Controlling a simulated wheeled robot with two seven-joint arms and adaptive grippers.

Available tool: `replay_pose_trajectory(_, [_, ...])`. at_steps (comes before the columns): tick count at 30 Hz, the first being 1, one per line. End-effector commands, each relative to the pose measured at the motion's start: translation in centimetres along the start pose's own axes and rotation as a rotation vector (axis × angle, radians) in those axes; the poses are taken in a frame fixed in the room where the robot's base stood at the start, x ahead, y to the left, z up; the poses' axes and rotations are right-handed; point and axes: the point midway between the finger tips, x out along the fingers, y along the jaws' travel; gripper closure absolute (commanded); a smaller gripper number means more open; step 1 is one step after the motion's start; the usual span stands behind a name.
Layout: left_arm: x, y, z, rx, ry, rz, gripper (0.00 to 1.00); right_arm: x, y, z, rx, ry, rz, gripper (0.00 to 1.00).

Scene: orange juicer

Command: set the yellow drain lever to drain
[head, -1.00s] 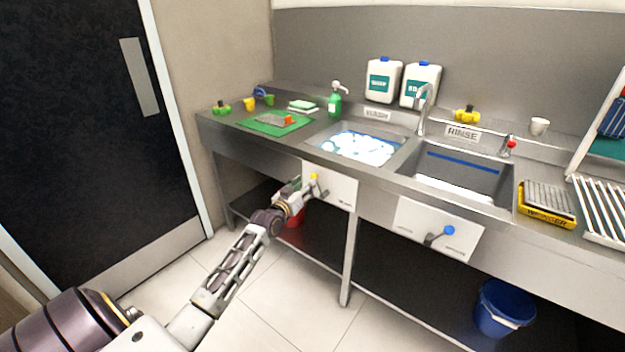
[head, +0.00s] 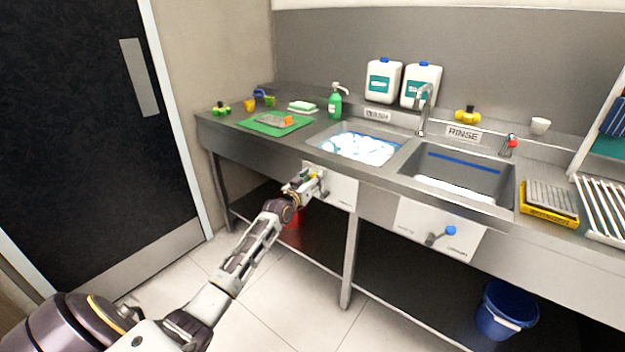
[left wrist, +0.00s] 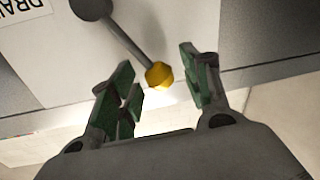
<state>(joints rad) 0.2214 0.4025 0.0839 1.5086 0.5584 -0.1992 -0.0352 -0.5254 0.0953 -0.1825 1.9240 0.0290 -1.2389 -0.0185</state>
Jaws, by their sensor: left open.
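The yellow drain lever is on a white panel (head: 342,190) under the wash sink. In the left wrist view its yellow knob (left wrist: 159,75) sits at the end of a grey rod (left wrist: 128,40) that runs from a dark round pivot (left wrist: 92,7). The printed word "DRAIN" is partly visible at the upper left of that view. My left gripper (left wrist: 160,95) is open, with its green-padded fingers on either side of the knob and clear of it. In the head view my left gripper (head: 308,183) covers most of the lever. My right gripper is not in view.
A second panel with a blue-knobbed lever (head: 448,231) is under the rinse sink (head: 458,170). The wash sink (head: 355,145) holds foamy water. A blue bucket (head: 503,310) stands on the lower shelf at right. A table leg (head: 347,260) stands right of my arm.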

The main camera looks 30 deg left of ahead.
Motion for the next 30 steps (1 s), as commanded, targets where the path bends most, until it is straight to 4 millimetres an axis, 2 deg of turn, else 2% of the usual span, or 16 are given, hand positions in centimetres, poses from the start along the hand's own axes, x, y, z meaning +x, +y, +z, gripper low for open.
replay_pose_trajectory(9, [0.07, 0.0, -0.03, 0.0, 0.0, 0.0, 0.54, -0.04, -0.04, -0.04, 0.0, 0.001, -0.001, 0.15])
replay_pose_trajectory(20, [0.05, 0.0, -0.01, 0.0, 0.0, 0.0, 1.0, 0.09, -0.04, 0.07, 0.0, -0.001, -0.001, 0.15])
replay_pose_trajectory(30, [0.04, 0.03, -0.01, 0.003, 0.0, 0.0, 1.0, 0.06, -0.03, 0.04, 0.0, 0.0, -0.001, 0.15])
